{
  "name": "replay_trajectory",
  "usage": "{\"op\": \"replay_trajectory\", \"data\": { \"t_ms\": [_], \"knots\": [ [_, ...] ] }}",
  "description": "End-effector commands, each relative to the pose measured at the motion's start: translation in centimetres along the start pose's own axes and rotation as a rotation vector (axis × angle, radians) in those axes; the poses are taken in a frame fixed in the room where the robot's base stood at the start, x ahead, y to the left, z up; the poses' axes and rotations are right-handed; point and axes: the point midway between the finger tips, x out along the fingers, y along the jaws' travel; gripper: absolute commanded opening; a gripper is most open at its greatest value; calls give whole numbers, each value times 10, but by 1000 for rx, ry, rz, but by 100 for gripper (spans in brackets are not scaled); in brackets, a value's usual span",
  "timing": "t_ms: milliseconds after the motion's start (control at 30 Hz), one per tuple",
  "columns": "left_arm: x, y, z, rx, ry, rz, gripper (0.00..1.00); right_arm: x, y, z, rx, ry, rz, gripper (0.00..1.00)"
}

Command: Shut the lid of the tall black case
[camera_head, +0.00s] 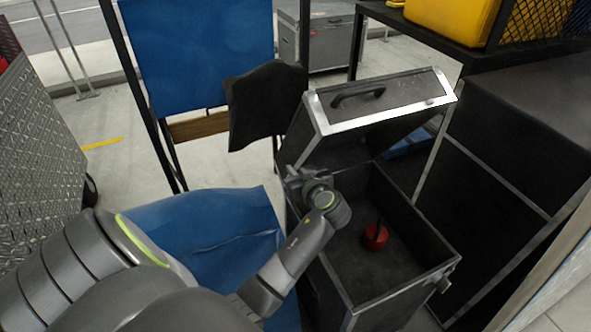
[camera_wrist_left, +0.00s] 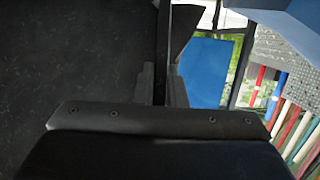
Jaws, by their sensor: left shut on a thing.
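The tall black case (camera_head: 420,238) has metal-trimmed edges and stands right of centre in the head view. Its lid (camera_head: 400,91) is tilted open at the back, with a dark handle (camera_head: 358,94) on it, and the inside of the case shows. My left gripper (camera_head: 293,180) is at the left side of the lid, beside the case's left wall. In the left wrist view its fingers (camera_wrist_left: 161,88) are shut on a thin dark panel, which looks like the lid's side edge. The fingertips are small and partly hidden in the head view. My right gripper is not in view.
A red object (camera_head: 375,237) lies inside the case. A large dark box (camera_head: 510,150) stands close on the right. A blue panel (camera_head: 200,55) and a black cushion-like piece (camera_head: 262,103) are behind on the left. Blue fabric (camera_head: 205,230) lies left of the case.

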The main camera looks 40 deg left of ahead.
Motion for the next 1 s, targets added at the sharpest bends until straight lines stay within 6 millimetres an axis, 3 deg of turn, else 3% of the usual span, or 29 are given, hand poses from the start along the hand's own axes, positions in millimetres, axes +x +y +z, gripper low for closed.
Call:
{"op": "replay_trajectory", "data": {
  "t_ms": [1000],
  "knots": [
    [-26, 1, 27, -2, -4, 2, 0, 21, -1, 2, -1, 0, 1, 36]
  ]
}}
